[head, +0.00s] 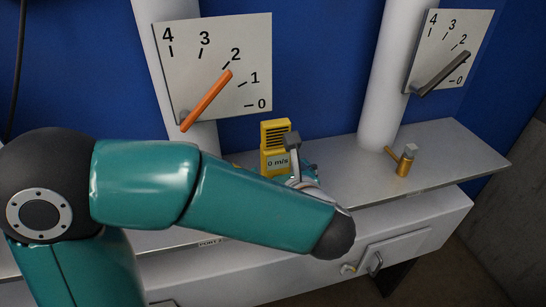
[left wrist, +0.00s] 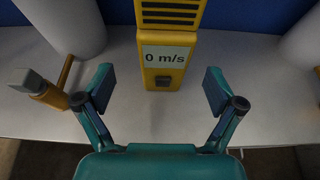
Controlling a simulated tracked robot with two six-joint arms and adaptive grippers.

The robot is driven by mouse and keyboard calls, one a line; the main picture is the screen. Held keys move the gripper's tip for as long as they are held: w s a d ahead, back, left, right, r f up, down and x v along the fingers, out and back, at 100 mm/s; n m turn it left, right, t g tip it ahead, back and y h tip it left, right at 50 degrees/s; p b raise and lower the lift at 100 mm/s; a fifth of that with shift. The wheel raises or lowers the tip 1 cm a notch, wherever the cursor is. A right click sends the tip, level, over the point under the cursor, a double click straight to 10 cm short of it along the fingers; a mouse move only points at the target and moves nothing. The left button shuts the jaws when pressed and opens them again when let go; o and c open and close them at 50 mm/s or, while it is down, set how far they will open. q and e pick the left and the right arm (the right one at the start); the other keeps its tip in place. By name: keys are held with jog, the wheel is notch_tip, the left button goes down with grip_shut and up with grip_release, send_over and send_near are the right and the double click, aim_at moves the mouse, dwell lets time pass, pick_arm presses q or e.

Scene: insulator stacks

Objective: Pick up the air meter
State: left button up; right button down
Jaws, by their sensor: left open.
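The yellow air meter (head: 275,133) stands upright on the grey shelf, near the blue wall. It has a black-slotted top and a "0 m/s" display. In the left wrist view the air meter (left wrist: 166,45) is straight ahead, its top cut off by the frame. My left gripper (left wrist: 158,83) is open and empty, with one finger on either side of the meter's lower part and visible gaps between. In the head view my left gripper (head: 300,172) is partly hidden behind my own forearm. My right gripper is not in view.
A brass valve (head: 403,162) stands on the shelf (head: 450,160) at the right. Another brass valve (left wrist: 45,90) is left of my left gripper. White pipes (head: 395,80) rise behind, with numbered plates (head: 220,65) and levers. The shelf between the meter and right valve is clear.

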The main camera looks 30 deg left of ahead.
aim_at(278, 163)
pick_arm(q)
jog(key=shift+w+d+p+x, duration=0.15)
jog(key=shift+p+x, duration=0.2)
jog(key=shift+x, duration=1.3)
jog(key=shift+w+d+p+x, duration=0.15)
jog(key=shift+p+x, duration=0.15)
jog(key=shift+x, duration=1.35)
jog(key=shift+s, duration=0.1)
jog(key=c, duration=1.4)
jog(key=shift+r, duration=0.1)
jog(key=shift+c, duration=0.8)
